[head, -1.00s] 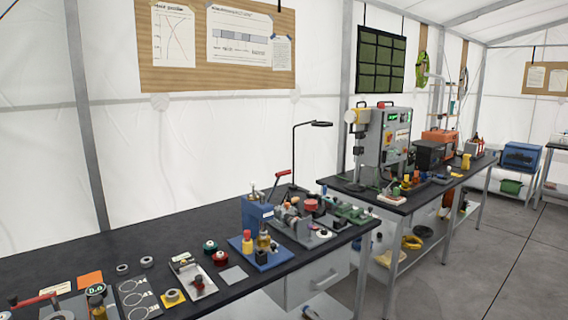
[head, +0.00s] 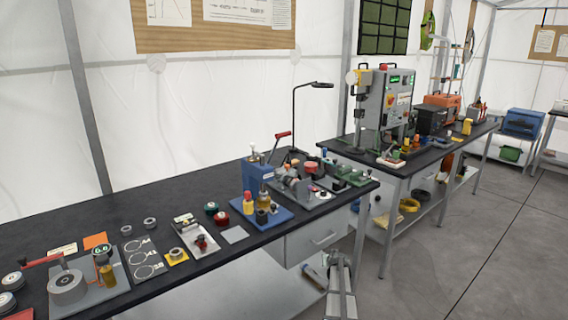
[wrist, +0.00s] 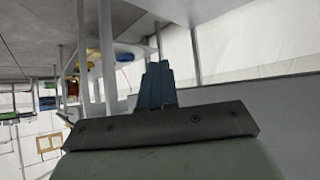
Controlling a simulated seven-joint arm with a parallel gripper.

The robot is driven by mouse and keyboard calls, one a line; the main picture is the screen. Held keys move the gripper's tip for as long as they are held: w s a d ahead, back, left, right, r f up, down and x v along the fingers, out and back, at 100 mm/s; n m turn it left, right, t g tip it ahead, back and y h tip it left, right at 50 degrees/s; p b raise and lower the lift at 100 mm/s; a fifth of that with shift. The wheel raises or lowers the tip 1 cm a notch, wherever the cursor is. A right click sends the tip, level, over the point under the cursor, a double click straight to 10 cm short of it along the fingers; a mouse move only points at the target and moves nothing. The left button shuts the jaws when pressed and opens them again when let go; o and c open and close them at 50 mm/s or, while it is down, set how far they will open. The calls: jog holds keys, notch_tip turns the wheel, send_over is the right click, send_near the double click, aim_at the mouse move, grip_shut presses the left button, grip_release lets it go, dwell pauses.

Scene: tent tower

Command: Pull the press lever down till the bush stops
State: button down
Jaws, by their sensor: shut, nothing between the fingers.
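The blue arbor press (head: 257,183) stands on a blue base near the right end of the front bench. Its press lever (head: 283,135) has a red grip and slants up to the right. A brass-coloured part (head: 265,198) sits at the front of the press; I cannot tell whether it is the bush. My gripper (wrist: 158,68) shows in the wrist view with its blue-grey fingers together and nothing between them. It is away from the lever, below bench level as far as the wrist view shows. The press is not recognisable in the wrist view.
Gauges, rings and small fixtures crowd the front bench (head: 130,198), with bare black top behind them. A grey vise-like fixture (head: 320,185) stands right of the press. A second bench (head: 440,150) with machines stands behind right. Grey floor (head: 440,270) is open at right.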

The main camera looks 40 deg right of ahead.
jog(key=s+d+r+h, duration=0.2)
jog(key=d+r+h, duration=0.1)
jog(key=d+r, duration=1.55)
jog(key=w+d+r+y, duration=0.1)
jog(key=w+d+r, duration=0.15)
jog(key=r, duration=0.45)
jog(key=w+d+r, duration=0.1)
jog(key=w+r, duration=0.2)
jog(key=r, duration=0.4)
jog(key=w+a+r+n+y, duration=0.2)
jog(key=w+a+r, duration=0.25)
jog(key=r, duration=0.25)
jog(key=w+a+r+n+g+y, duration=0.1)
jog(key=w+a+r, duration=0.3)
jog(key=a+r, duration=0.15)
jog(key=w+a+r+n+y, duration=0.2)
jog(key=w+a+r, duration=0.2)
jog(key=r, duration=0.3)
jog(key=w+a+r+n+g+y, duration=0.1)
jog(key=a+r+n+g+y, duration=0.1)
jog(key=a+r, duration=1.9)
jog(key=shift+w+r+n+g+y, duration=0.3)
jog(key=shift+g+y, duration=0.3)
jog(key=shift+g, duration=0.6)
